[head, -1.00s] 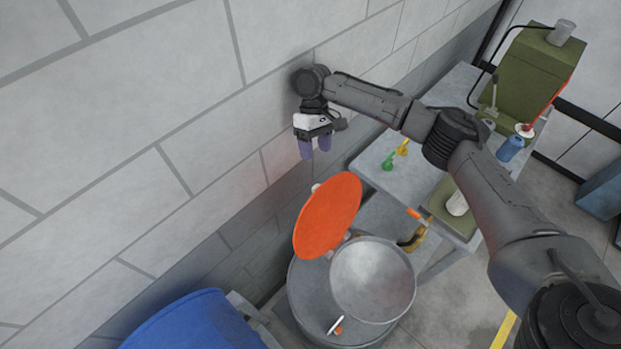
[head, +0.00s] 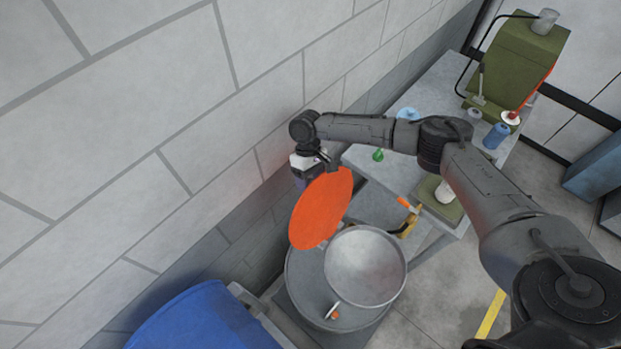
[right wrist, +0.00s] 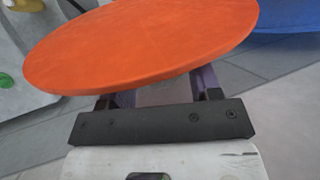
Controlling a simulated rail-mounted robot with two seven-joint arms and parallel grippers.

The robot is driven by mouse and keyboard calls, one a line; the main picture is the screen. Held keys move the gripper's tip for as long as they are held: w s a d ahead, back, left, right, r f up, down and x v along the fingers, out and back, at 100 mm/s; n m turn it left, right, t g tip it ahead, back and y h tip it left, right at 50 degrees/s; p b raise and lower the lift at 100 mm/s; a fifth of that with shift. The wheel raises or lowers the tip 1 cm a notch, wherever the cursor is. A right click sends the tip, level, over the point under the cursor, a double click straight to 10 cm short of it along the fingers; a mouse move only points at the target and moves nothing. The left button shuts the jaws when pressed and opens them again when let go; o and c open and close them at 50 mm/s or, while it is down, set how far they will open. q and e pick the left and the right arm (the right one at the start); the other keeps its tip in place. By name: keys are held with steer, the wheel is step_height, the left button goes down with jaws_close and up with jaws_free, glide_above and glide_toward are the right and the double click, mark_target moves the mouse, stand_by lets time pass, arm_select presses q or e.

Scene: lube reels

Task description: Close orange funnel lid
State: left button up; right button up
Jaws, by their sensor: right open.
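The orange funnel lid (head: 321,209) stands raised and tilted at the wall side of the grey funnel (head: 366,266), whose bowl is open. The funnel sits on a grey drum (head: 305,285). My right gripper (head: 306,180) is behind the lid's upper edge, between it and the wall; its fingertips are partly hidden by the lid. In the right wrist view the lid (right wrist: 145,45) spans the top, just beyond the purple fingers (right wrist: 160,88), which are apart with nothing seen between them. Whether they touch the lid I cannot tell. My left gripper is not in view.
A blue drum (head: 205,320) stands at the lower left. A block wall (head: 150,110) runs close behind the lid. A grey table (head: 400,165) at the right holds bottles, a green machine (head: 520,65) and small funnels. A small orange-tipped handle (head: 333,311) is on the grey drum.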

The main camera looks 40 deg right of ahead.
jaws_close()
stand_by(0.5)
